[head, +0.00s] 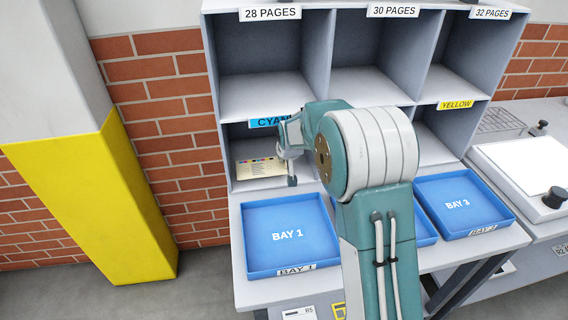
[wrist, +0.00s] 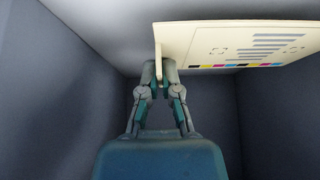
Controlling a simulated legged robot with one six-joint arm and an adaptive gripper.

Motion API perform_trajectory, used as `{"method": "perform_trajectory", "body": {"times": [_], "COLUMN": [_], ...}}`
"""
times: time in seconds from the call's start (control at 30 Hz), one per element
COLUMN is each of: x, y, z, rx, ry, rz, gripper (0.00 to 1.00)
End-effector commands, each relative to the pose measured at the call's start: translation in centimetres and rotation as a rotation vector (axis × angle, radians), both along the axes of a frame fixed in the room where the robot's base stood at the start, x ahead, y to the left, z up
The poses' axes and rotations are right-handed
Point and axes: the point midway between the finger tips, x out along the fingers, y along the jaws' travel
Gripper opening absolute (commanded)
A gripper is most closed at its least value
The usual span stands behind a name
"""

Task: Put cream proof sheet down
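The cream proof sheet (head: 262,168) is in the lower left compartment, the one labelled CYAN (head: 268,122). It has dark printed lines and a row of colour patches, which also show on the sheet in the wrist view (wrist: 245,42). My gripper (head: 286,155) reaches into this compartment at the sheet's right side. In the wrist view, my gripper's fingertips (wrist: 158,72) are closed together on an upright cream tab at the sheet's edge. I cannot tell whether the sheet rests fully on the compartment floor.
Blue trays BAY 1 (head: 290,269) and BAY 3 (head: 461,232) sit on the bench in front; the tray between them is mostly hidden by my arm. Upper compartments look empty. Compartment walls (wrist: 270,120) stand close around my gripper. A yellow-and-grey column (head: 95,200) stands left.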

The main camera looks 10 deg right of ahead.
Motion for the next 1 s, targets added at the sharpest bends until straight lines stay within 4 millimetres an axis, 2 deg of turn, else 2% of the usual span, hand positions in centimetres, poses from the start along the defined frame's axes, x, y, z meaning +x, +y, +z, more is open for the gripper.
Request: {"method": "perform_trajectory", "body": {"times": [0.27, 0.57, 0.67, 0.7, 1.0], "x": [0.0, 0.0, 0.0, 0.0, 0.0], "y": [-0.1, 0.0, 0.0, 0.0, 0.0], "z": [-2.9, -3.1, -3.1, -3.1, -3.1], "rx": [0.0, 0.0, 0.0, 0.0, 0.0], "ry": [0.006, 0.003, 0.003, 0.003, 0.003], "rz": [0.0, 0.0, 0.0, 0.0, 0.0], "gripper": [0.0, 0.0, 0.4, 0.43, 0.43]}}
